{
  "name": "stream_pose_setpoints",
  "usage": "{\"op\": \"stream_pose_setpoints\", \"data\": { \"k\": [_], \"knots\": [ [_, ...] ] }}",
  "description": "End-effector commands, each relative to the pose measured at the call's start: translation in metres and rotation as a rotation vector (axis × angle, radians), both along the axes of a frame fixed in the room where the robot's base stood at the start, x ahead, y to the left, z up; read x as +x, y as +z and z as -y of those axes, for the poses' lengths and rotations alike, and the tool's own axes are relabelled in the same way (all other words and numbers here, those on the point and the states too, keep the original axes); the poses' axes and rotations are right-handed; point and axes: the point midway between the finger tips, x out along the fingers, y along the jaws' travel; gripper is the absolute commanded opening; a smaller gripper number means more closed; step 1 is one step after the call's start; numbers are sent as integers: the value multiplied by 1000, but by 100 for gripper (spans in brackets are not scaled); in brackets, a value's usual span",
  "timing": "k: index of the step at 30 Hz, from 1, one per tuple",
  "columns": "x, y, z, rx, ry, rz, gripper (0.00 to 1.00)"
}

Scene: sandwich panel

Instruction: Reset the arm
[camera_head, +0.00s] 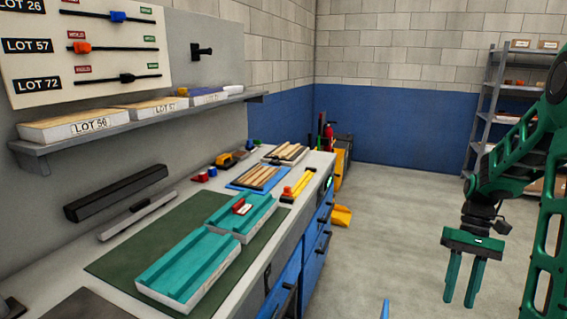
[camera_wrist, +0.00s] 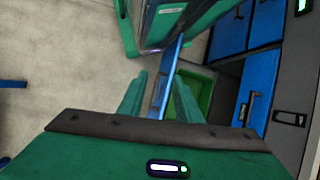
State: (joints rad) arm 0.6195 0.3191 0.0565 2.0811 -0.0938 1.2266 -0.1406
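My gripper (camera_head: 464,281) hangs at the right of the head view, pointing down over the bare floor, well clear of the workbench. Its two green fingers are apart with nothing between them. In the wrist view the fingers (camera_wrist: 160,98) also stand apart, with a blue strip and a green surface behind them. My green arm is bent at the right edge of the head view, partly cut off by the frame.
The workbench (camera_head: 60,262) on the left holds two teal trays (camera_head: 190,268) on a green mat (camera_head: 120,258). A wall shelf (camera_head: 45,148) carries labelled lot boards. Blue drawers (camera_head: 315,235) line the bench front. Open floor (camera_head: 400,205) lies between bench and arm; a rack (camera_head: 488,110) stands behind.

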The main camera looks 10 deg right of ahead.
Motion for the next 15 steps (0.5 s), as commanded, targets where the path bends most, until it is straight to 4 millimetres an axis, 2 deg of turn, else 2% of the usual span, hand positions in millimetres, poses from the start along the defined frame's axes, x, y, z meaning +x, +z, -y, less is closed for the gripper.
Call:
{"op": "stream_pose_setpoints", "data": {
  "k": [1,6,15],
  "knots": [
    [-6,10,-5,-29,-4,14,31],
    [-27,36,-17,-112,-32,55,31],
    [-70,70,-39,-229,-88,146,31]
  ]
}}
